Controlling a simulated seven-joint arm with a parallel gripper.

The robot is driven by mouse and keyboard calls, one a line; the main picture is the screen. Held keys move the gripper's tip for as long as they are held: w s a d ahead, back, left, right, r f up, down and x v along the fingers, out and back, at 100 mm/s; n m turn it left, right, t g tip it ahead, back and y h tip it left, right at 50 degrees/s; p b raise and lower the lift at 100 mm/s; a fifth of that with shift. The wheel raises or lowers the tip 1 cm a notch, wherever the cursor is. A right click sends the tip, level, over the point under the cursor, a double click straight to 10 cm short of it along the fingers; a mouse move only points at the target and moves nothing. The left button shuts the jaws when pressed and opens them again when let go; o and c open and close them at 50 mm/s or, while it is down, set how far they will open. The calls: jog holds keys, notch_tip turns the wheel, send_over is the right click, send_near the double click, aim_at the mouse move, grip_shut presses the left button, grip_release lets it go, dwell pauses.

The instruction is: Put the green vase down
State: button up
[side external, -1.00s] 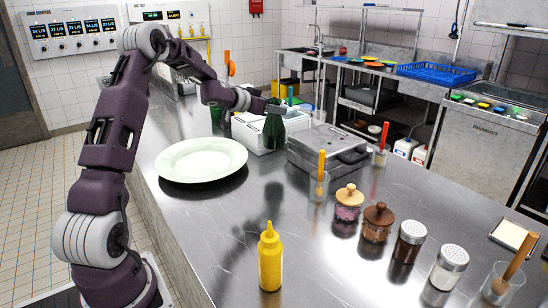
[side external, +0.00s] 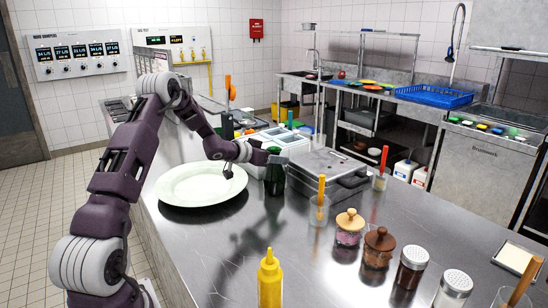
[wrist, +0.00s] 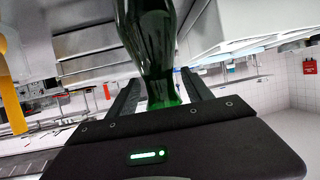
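The dark green glass vase (side external: 274,180) is upright at the counter's middle, just right of the white plate. My gripper (side external: 277,160) is at its upper part, coming in from the left. In the wrist view the vase (wrist: 156,45) stands between the two fingers, which lie close along both its sides, and the gripper looks shut on it. The base of the vase is very close to the counter (side external: 215,235); I cannot tell whether it touches. A dark reflection shows just below it.
A white plate (side external: 190,193) lies left of the vase. A grey metal box (side external: 328,172) stands close on its right, with white containers (side external: 272,138) behind. Jars (side external: 378,248), a tumbler (side external: 319,210) and a yellow bottle (side external: 270,280) stand nearer.

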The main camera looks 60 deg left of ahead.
jog(key=v, duration=1.2)
jog(key=s+d+r+g+y, duration=0.3)
jog(key=s+d+r, duration=0.1)
jog(key=d+r, duration=0.75)
jog(key=s+d+f+g+h, duration=0.1)
jog(key=s+d+g+h, duration=0.1)
jog(key=s+d, duration=0.9)
jog(key=s+d+f+m+g+h, duration=0.1)
jog(key=s+d+f+g+h, duration=0.1)
jog(key=s+d, duration=0.9)
jog(key=s, duration=0.3)
jog(key=shift+d+f+m+g+h, duration=0.2)
jog(key=shift+f+m+g+h, duration=0.1)
jog(key=shift+f+g, duration=0.1)
